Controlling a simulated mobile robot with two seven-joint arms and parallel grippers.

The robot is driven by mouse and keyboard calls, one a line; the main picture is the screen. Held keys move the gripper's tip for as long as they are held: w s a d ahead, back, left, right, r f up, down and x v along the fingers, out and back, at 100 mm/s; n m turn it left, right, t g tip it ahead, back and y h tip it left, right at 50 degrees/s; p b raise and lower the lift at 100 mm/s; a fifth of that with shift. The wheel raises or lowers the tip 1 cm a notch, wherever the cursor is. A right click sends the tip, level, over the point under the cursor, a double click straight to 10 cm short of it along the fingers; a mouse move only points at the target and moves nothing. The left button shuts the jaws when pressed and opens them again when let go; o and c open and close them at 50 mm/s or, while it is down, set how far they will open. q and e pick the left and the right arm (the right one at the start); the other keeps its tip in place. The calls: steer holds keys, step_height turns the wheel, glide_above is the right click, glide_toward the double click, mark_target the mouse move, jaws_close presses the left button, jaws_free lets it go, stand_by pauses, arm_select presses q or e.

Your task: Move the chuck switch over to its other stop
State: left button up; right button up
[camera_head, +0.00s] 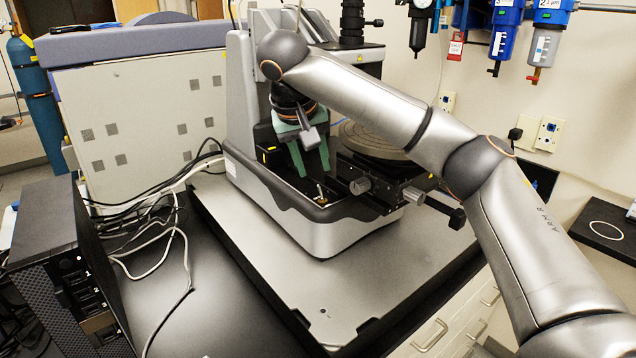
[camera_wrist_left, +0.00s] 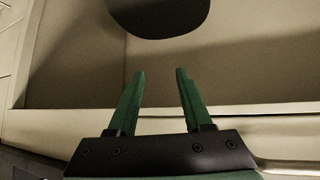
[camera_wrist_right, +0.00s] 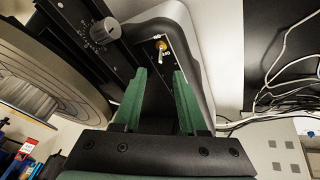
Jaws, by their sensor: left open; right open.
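The chuck switch (camera_wrist_right: 161,46) is a small toggle with a brass-coloured base and a pale lever, set in the dark deck of the profiler between small white labels. It also shows, very small, in the head view (camera_head: 321,191). The lever seems to lean toward the gripper side in the right wrist view, but it is too small to be sure. My right gripper (camera_wrist_right: 160,72) is open and empty, its green fingers pointing down toward the switch, apart from it. It also shows in the head view (camera_head: 313,172). My left gripper (camera_wrist_left: 160,72) is open and empty, away from the profiler.
The round chuck stage (camera_head: 372,140) and a grey knob (camera_wrist_right: 104,31) stand close beside the switch. The profiler's raised light housing (camera_head: 300,236) rims the deck. Loose cables (camera_head: 150,220) and a black computer (camera_head: 62,262) lie at left. The grey base plate's front is clear.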

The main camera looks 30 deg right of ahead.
mark_target(319, 186)
steer(key=shift+x, duration=3.35)
jaws_close()
